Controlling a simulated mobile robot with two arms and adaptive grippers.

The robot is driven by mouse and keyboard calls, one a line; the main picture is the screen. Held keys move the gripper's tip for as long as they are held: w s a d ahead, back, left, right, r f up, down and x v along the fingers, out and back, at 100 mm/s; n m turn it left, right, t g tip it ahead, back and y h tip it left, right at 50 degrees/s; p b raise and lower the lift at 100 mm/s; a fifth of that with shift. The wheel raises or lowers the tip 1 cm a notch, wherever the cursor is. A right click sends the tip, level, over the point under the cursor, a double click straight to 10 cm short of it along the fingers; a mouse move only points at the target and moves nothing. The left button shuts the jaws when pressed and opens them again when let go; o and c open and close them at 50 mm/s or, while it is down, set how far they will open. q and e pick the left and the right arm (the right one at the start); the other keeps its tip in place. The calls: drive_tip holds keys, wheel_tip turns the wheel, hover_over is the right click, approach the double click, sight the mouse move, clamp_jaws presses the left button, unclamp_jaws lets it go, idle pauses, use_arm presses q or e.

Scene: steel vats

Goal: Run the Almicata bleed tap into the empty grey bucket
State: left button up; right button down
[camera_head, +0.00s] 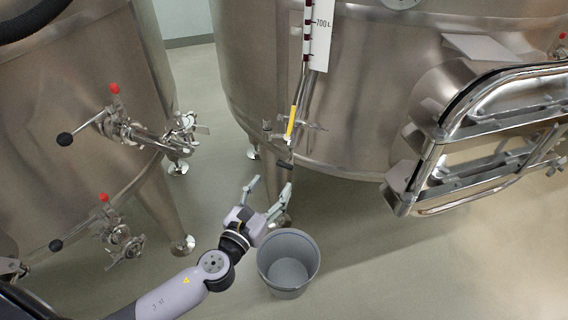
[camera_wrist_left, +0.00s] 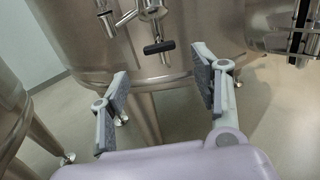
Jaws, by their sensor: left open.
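The grey bucket (camera_head: 288,234) stands on the floor below the middle vat, open and empty. A small tap with a black crossbar handle (camera_head: 285,166) hangs under a yellow lever (camera_head: 291,122) at the lower front of that vat. In the left wrist view the black handle (camera_wrist_left: 159,47) shows ahead of and above the fingers. My left gripper (camera_head: 269,190) is open and empty, just below the tap and above the bucket's far left side, apart from both. No Almicata label is readable. My right gripper is not in view.
A second vat (camera_head: 60,150) on the left carries valves with black-knobbed levers and red knobs (camera_head: 115,88). An open hatch door (camera_head: 490,135) juts out at the right. Vat legs (camera_head: 172,215) stand left of the bucket. The floor at lower right (camera_head: 450,260) is clear.

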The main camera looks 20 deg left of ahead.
sight(284, 165)
use_arm(q)
drive_tip(key=w, duration=0.5)
drive_tip(key=w+d, duration=0.1)
drive_tip(key=w, duration=0.2)
drive_tip(key=shift+c, duration=0.6)
drive_tip(key=c, duration=1)
drive_tip(key=shift+c, duration=0.2)
